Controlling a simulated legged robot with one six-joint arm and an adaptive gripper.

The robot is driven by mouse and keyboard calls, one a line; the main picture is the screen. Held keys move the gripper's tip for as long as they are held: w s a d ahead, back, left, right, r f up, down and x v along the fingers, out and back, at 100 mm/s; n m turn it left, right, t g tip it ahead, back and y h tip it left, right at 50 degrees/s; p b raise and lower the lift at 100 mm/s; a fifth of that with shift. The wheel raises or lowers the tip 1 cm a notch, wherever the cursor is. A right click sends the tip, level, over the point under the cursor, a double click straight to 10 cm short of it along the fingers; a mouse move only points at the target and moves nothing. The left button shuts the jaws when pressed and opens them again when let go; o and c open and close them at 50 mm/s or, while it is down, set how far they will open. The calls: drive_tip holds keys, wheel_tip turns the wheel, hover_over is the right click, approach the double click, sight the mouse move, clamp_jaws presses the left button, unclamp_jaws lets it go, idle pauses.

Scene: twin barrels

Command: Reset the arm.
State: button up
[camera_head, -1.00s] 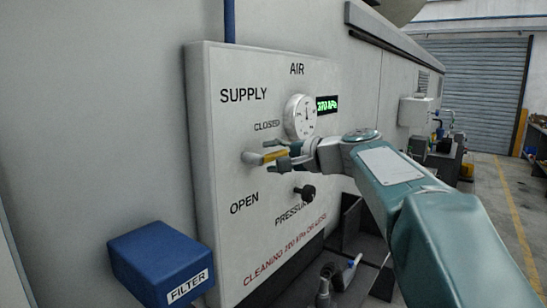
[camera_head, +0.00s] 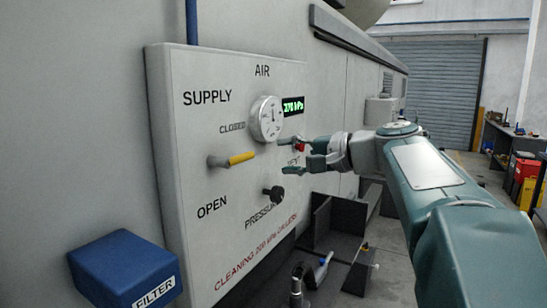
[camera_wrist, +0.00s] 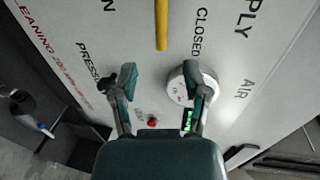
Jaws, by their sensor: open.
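My gripper (camera_head: 288,156) is open and empty, with its fingers pointing left along the air panel (camera_head: 172,120). The yellow supply handle (camera_head: 241,158) lies left of the fingertips with a gap between, near horizontal, between the CLOSED and OPEN labels. In the wrist view the handle (camera_wrist: 161,25) shows beyond my open fingers (camera_wrist: 160,74). The round gauge (camera_head: 267,119) is just above the gripper, beside a green display (camera_head: 293,106) that seems to read 270 kPa. The black pressure knob (camera_head: 274,194) is below the gripper.
A blue filter box (camera_head: 122,265) juts out at lower left. A small red part (camera_wrist: 152,122) shows on the panel between my fingers. Dark open-topped bins (camera_head: 336,225) stand below right. A shutter door (camera_head: 430,90) is far back.

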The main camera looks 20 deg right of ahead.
drive_tip(key=shift+s, duration=0.1)
idle(0.4)
drive_tip(key=s+a+f+n+g+h, duration=0.3)
drive_tip(key=s+a+f, duration=0.35)
drive_tip(key=f, duration=0.45)
drive_tip(key=s+a+f+n+g+h, duration=0.3)
drive_tip(key=s+a+f+g, duration=0.15)
drive_tip(key=s+f, duration=0.45)
drive_tip(key=s+f+n+h, duration=0.3)
drive_tip(key=s+f+n, duration=0.1)
drive_tip(key=f, duration=0.5)
drive_tip(key=shift+s+d+f+n, duration=0.3)
drive_tip(key=shift+s, duration=0.3)
